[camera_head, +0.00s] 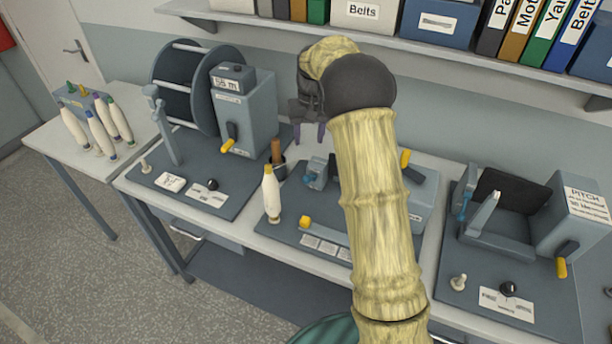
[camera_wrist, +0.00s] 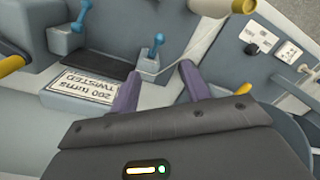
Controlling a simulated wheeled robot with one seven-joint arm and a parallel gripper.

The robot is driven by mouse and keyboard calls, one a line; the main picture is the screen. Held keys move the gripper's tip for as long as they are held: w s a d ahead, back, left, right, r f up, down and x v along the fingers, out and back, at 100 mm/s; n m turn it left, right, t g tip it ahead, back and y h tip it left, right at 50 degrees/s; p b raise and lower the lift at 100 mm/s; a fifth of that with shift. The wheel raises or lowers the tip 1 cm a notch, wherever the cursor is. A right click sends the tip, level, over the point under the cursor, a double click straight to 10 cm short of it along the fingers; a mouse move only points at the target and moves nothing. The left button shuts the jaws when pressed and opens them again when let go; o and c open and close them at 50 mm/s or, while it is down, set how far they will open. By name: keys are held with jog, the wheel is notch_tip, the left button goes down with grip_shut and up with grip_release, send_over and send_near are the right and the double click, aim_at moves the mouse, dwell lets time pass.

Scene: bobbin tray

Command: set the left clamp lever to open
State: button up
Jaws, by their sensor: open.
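The left clamp is a small grey block (camera_head: 317,170) with a blue lever (camera_head: 309,179), on the middle machine. In the wrist view its blue lever (camera_wrist: 155,48) stands up from the block (camera_wrist: 148,64), just beyond my fingertips; I cannot tell which setting it is in. A second clamp with a blue lever (camera_wrist: 80,18) is at the upper left of the wrist view; my arm hides it in the head view. My gripper (camera_head: 309,132) is open and empty, its two purple fingers apart above the back of the bench. It also shows in the wrist view (camera_wrist: 157,78).
The left winder (camera_head: 243,110) has a yellow handle. A clamp machine (camera_head: 500,230) stands at the right. A shelf (camera_head: 420,50) with binders runs along the wall.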

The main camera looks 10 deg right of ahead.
aim_at(306, 177)
jog(key=f+p, duration=0.2)
jog(key=f, duration=0.3)
jog(key=f+p, duration=0.1)
jog(key=f, duration=0.5)
jog(key=f+p, duration=0.2)
jog(key=f, duration=0.4)
jog(key=shift+a+f+p, duration=0.2)
jog(key=shift+a+p, duration=0.1)
jog(key=shift+a, duration=0.1)
grip_shut()
